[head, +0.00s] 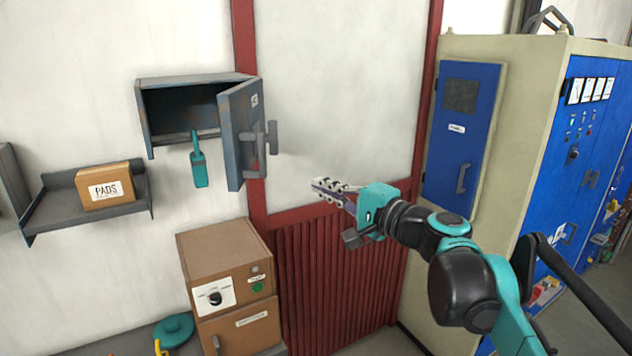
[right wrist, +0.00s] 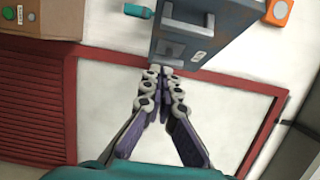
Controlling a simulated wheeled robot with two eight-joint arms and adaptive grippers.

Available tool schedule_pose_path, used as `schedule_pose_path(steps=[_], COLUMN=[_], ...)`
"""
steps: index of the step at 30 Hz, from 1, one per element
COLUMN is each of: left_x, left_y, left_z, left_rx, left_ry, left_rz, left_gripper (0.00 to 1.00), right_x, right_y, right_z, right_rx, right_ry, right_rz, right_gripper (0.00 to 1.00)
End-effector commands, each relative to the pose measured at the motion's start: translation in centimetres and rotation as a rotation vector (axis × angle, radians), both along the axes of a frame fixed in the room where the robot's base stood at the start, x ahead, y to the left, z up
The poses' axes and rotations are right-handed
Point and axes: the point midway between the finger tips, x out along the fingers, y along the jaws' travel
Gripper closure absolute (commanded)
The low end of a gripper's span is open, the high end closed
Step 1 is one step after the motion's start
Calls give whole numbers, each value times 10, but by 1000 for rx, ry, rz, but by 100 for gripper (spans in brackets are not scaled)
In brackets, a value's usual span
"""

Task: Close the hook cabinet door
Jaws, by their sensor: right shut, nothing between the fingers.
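The hook cabinet (head: 195,78) is a small grey-blue metal box on the wall, left of centre in the head view. Its door (head: 236,125) stands open, swung out on the right side, with a grey handle (head: 272,137) on its face. A teal tool (head: 198,165) hangs at the cabinet's lower front. My right gripper (head: 318,186) is shut and empty, to the right of the door and a little lower, apart from it in the head view. In the right wrist view the fingertips (right wrist: 164,70) point at the door (right wrist: 196,30). My left gripper is not in view.
A shelf (head: 75,212) with a box labelled PADS (head: 105,186) is on the wall at left. A brown oven-like unit (head: 225,250) stands below the cabinet. A tall cabinet with blue doors (head: 545,110) stands at right. Red frame posts (head: 425,90) line the wall.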

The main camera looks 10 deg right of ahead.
Motion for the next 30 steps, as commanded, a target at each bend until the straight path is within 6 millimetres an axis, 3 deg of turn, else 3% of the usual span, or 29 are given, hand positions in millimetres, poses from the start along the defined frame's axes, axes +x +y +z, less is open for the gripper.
schedule_pose_path(steps=[11, 18, 30], left_x=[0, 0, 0], left_y=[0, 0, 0], left_z=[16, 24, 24], left_rx=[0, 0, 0], left_ry=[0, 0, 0], left_rz=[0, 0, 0], left_gripper=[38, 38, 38], right_x=[67, 71, 72], right_y=[45, 76, 81], right_z=[2, 1, 0], right_rx=[-1, -1, -1], right_ry=[0, 0, 0], right_rz=[4, 3, 1], right_gripper=[100, 100, 100])
